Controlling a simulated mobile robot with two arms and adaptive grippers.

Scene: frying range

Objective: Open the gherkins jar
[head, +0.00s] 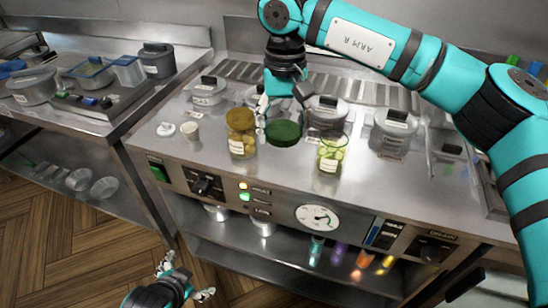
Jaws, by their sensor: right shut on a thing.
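The gherkins jar (330,155) is a clear glass with green slices and a white label. It stands upright on the steel counter, and its top looks open with no lid on it. My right gripper (283,112) is to the left of this jar, pointing down, and is shut on a dark green lid (284,134). The lid is beside the jar, apart from its rim; whether it touches the counter is hard to tell. My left gripper (186,279) is low in front of the range, empty, with its fingers spread.
A jar with a brownish-yellow lid (240,120) stands just left of the green lid. A small white cup (190,131) is further left. Several lidded grey containers (327,110) line the back. The counter's front edge (270,181) carries knobs and a gauge.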

